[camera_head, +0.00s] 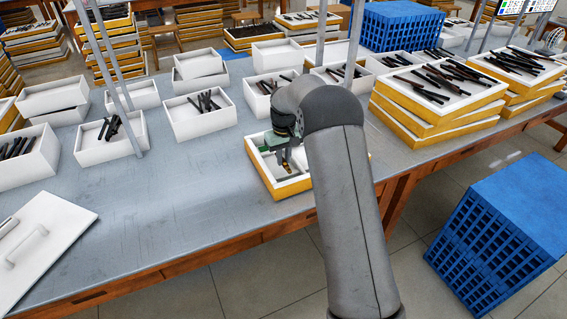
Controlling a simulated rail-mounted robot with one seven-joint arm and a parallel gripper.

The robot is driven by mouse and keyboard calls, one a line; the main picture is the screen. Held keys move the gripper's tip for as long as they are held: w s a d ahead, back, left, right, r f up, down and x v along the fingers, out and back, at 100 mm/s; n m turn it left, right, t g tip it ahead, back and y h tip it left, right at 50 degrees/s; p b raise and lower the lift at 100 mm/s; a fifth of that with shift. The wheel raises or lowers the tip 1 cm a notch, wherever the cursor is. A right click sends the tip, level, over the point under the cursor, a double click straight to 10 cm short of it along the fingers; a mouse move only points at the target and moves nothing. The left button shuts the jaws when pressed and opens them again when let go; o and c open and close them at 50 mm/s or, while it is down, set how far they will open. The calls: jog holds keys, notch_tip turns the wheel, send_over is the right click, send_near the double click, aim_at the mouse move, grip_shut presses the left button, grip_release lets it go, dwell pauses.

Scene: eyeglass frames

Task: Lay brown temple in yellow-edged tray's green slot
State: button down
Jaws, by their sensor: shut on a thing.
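The yellow-edged tray (268,186) lies near the front edge of the grey table, partly hidden behind my arm. It has white inner walls and a green area (272,141) at its back left, largely covered by my wrist. My gripper (286,162) points down over the tray's interior. It is shut on the brown temple (287,168), of which only a small brownish part shows at the fingertips. I cannot tell whether the temple touches the tray floor.
White boxes with dark temples (197,118) stand behind and left of the tray. Stacked yellow-edged trays (425,115) stand to the right. A blue crate (490,235) is on the floor. The table's front middle is clear.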

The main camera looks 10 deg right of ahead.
jog(key=shift+f, duration=1.65)
jog(key=c, duration=1.4)
grip_release()
notch_tip(320, 180, up, 12)
jog(key=s+a+r, duration=0.1)
jog(key=s+r, duration=0.3)
jog(key=s, duration=1.3)
jog(key=s+a+f+m, duration=0.1)
jog(key=s, duration=1.1)
jog(key=s+f+m, duration=0.1)
jog(key=s, duration=1.1)
jog(key=shift+s+a, duration=0.15)
